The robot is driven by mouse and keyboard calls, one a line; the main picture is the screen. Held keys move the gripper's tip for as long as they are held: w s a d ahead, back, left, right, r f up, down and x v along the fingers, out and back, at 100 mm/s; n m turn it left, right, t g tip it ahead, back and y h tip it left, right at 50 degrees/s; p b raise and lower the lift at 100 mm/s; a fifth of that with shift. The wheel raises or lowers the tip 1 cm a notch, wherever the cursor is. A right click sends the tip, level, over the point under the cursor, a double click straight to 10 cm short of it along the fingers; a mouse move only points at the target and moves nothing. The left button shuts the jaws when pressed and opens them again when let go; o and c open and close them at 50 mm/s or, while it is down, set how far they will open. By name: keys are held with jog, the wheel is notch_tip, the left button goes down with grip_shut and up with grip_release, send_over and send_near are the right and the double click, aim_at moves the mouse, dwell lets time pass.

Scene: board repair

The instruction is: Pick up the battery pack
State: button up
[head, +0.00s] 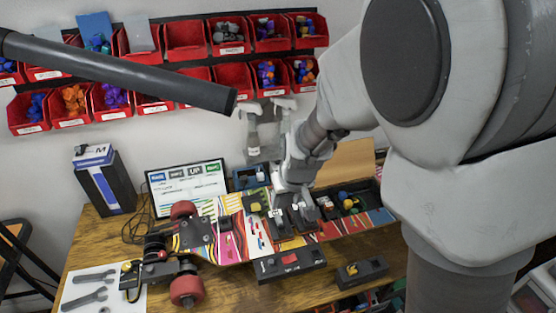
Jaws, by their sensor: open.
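A long black box with a red patch (291,262) lies on the table in front of the skateboard; it looks like the battery pack, though its label is too small to read. The skateboard (232,242) lies across the table with red wheels and a colourful striped deck. My gripper (292,218) is open and points down over the middle of the deck, behind the long black box and apart from it. What lies directly between and under the fingers is hard to make out.
A smaller black box (362,271) sits right of the long one. Wrenches (90,286) lie on a white sheet at the left. A tray of parts (364,196) stands behind the deck's right end. A monitor (187,186) and red wall bins (187,41) are behind.

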jog(key=b, duration=0.2)
send_over(279, 219)
jog(key=s, duration=0.3)
jog(key=f, duration=0.4)
jog(key=d+f, duration=0.1)
jog(key=f, duration=0.2)
jog(key=shift+w, duration=0.25)
jog(key=shift+x, duration=2.95)
jog(key=shift+s+a, duration=0.1)
jog(key=shift+s, duration=0.05)
grip_shut()
